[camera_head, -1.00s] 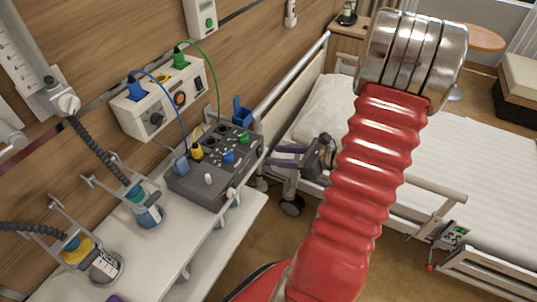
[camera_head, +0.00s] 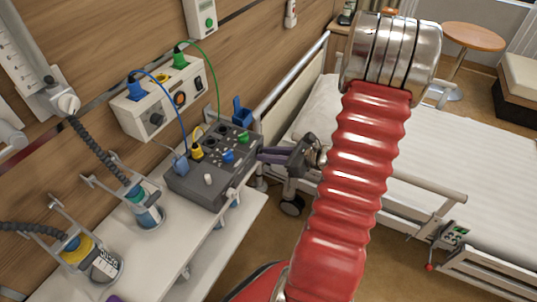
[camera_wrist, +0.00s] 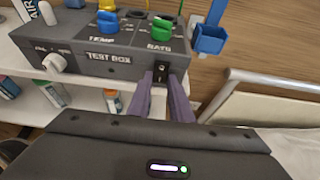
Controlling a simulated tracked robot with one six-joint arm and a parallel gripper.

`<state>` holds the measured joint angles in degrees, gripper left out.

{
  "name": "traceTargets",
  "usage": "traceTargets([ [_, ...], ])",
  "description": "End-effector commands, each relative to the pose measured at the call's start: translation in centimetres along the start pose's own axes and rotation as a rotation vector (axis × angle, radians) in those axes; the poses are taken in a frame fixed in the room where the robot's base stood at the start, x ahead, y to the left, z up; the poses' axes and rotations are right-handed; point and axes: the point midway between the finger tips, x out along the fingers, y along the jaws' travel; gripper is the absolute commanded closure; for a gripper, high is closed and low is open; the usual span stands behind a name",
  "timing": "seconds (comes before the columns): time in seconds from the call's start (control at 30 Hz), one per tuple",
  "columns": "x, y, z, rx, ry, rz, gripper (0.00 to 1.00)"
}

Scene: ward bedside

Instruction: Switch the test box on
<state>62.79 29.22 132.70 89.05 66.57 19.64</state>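The grey test box (camera_head: 205,185) sits on the white shelf by the wall, with knobs and plugs on its top. Its front shows in the wrist view (camera_wrist: 108,64), marked TEST BOX, with a white knob (camera_wrist: 55,63) at left. A black rocker switch (camera_wrist: 161,73) is at the right end of that front. My gripper (camera_wrist: 162,82) has two purple fingers, apart and empty, with tips one on each side of the switch. I cannot tell whether they touch it. In the head view my gripper (camera_head: 262,154) is at the box's right end.
A white socket unit (camera_head: 152,112) on the wall feeds blue and green cables to the box. A blue holder (camera_wrist: 210,40) is close right of the box. The bed (camera_head: 450,165) with rails is at right.

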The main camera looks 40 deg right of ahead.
Motion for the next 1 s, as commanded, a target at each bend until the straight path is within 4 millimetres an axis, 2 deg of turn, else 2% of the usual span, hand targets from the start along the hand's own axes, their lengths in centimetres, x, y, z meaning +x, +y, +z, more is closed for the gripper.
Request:
traceTargets([
  [0.27, -0.01, -0.01, 0.01, 0.000, 0.000, 0.000, 1.00],
  [0.57, 0.06, 0.03, -0.20, 0.003, -0.029, 0.003, 1.00],
  [1.0, 0.34, 0.06, -0.76, 0.005, -0.207, 0.004, 1.00],
])
